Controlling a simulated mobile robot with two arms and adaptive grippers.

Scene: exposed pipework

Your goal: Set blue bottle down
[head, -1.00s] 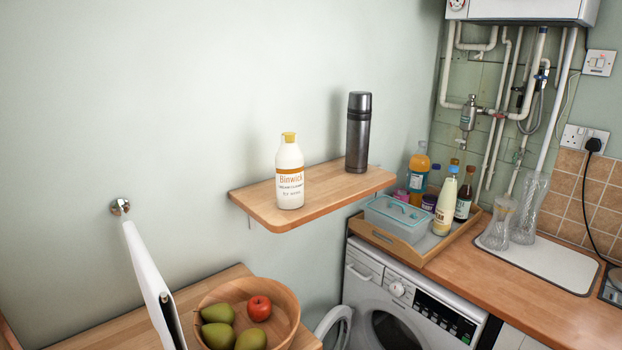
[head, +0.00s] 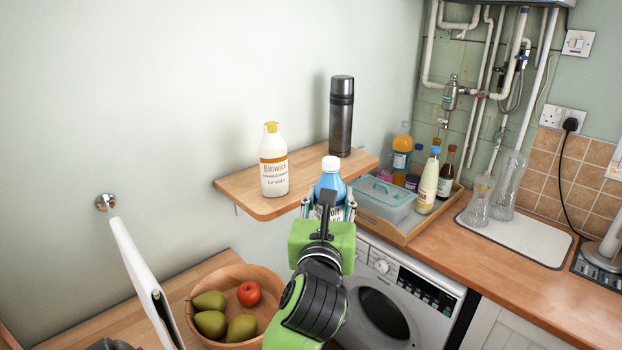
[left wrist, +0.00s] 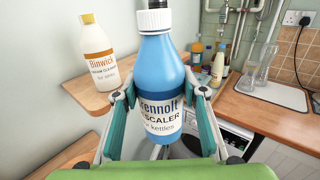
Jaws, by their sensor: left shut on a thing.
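My left gripper (head: 327,205) is shut on the blue bottle (head: 331,181), which has a white cap and a white descaler label. In the left wrist view the blue bottle (left wrist: 162,75) stands upright between the two fingers (left wrist: 160,118). In the head view it overlaps the front right edge of the wooden wall shelf (head: 237,190); I cannot tell whether any of it is over the board. A white Binwick bottle (head: 274,165) and a dark metal flask (head: 341,115) stand on the shelf. My right gripper is not in view.
Below the shelf are a fruit bowl (head: 270,300) at left and a washing machine (head: 400,290) at right. A wooden tray (head: 437,222) with a lidded box and several bottles is on the counter (head: 500,285). The shelf between the white bottle and the flask looks clear.

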